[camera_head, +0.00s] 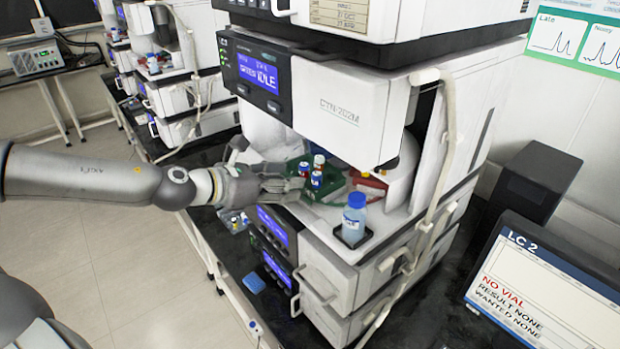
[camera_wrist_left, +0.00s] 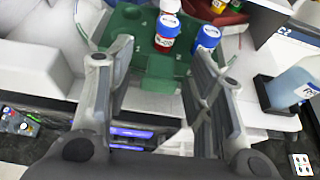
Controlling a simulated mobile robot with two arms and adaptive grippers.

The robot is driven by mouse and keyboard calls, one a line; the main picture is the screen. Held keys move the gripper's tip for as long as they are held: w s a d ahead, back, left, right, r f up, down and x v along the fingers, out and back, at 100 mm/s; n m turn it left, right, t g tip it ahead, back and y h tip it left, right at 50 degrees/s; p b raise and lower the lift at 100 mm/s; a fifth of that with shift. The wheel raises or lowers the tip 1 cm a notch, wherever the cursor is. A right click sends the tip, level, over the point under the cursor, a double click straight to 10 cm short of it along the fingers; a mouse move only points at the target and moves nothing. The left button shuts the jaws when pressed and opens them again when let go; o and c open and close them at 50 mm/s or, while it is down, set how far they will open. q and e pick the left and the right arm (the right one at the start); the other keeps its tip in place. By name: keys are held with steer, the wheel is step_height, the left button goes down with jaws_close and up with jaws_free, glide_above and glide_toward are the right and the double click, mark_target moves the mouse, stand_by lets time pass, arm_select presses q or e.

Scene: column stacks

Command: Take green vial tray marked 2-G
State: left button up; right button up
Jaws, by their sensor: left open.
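A green vial tray (camera_head: 331,188) sits in the open bay of the LC stack in the head view. It holds several small vials with white labels and red or blue colouring. My left gripper (camera_head: 284,181) is open at the tray's near left side. In the left wrist view, the green tray's near tab (camera_wrist_left: 160,74) lies between the spread fingers of the gripper (camera_wrist_left: 162,62). I cannot read a 2-G mark. My right gripper is out of view.
A red tray (camera_head: 369,186) sits right of the green one. A blue-capped bottle (camera_head: 354,219) stands in a black holder at the shelf's front right. The instrument housing (camera_head: 340,112) overhangs the bay. A monitor (camera_head: 545,290) reading "NO VIAL" stands at right.

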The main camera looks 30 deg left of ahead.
arm_select(q)
steer(key=shift+w+d+f, duration=0.1)
steer(key=shift+w+d, duration=0.05)
steer(key=shift+w, duration=0.1)
steer(key=shift+c, duration=0.5)
steer(key=c, duration=0.9)
steer(key=shift+r, duration=0.25)
